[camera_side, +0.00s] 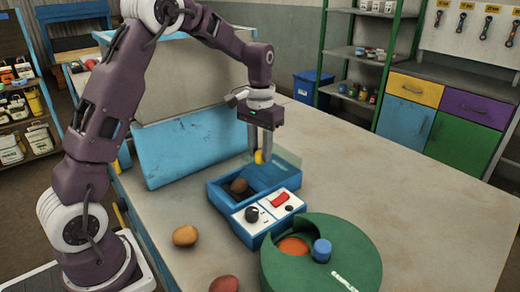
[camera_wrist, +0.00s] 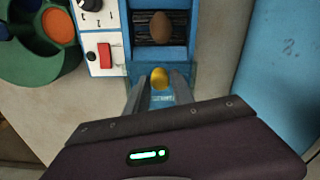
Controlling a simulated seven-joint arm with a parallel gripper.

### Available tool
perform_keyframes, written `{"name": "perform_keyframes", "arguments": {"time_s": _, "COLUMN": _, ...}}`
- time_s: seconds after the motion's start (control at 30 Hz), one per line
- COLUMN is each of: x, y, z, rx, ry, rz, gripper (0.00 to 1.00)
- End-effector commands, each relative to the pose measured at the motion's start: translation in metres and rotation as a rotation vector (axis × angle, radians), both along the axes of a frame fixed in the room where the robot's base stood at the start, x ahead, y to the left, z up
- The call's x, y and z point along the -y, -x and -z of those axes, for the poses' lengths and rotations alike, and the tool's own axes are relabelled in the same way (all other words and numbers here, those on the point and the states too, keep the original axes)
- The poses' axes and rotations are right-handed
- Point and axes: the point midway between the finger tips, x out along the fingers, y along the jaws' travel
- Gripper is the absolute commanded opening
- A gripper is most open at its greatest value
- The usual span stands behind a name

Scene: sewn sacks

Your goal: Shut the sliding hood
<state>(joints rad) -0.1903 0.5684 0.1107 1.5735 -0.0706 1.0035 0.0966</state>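The sliding hood (camera_side: 286,157) is a clear, faintly greenish panel at the far end of a blue box-like device (camera_side: 219,196). A round yellow knob (camera_side: 258,156) is at the hood; it also shows in the wrist view (camera_wrist: 159,78). My gripper (camera_side: 260,152) points down at the knob, with one finger on each side of it. In the wrist view my gripper (camera_wrist: 160,82) has the knob between its fingertips; whether they touch it is unclear. The device's compartment is uncovered, with a brown potato-like lump (camera_wrist: 160,27) inside.
A control panel (camera_side: 268,211) with a red switch and dark knob fronts the device. A green round container (camera_side: 345,260) stands at the near right. A blue slanted panel (camera_side: 185,145) stands behind left. The table's right side is clear.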

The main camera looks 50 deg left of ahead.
Motion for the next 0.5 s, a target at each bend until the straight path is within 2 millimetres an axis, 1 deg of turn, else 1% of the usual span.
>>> {"name": "perform_keyframes", "arguments": {"time_s": 0.03, "x": 0.0000, "y": 0.0000, "z": -0.0002, "rx": 0.000, "ry": 0.000, "rz": 0.000, "gripper": 0.17}}
{"name": "perform_keyframes", "arguments": {"time_s": 0.1, "x": 0.0000, "y": 0.0000, "z": -0.0002, "rx": 0.000, "ry": 0.000, "rz": 0.000, "gripper": 0.03}}
{"name": "perform_keyframes", "arguments": {"time_s": 0.13, "x": 0.0000, "y": 0.0000, "z": -0.0002, "rx": 0.000, "ry": 0.000, "rz": 0.000, "gripper": 0.00}}
{"name": "perform_keyframes", "arguments": {"time_s": 0.5, "x": 0.0000, "y": 0.0001, "z": -0.0006, "rx": 0.000, "ry": 0.000, "rz": 0.000, "gripper": 0.00}}
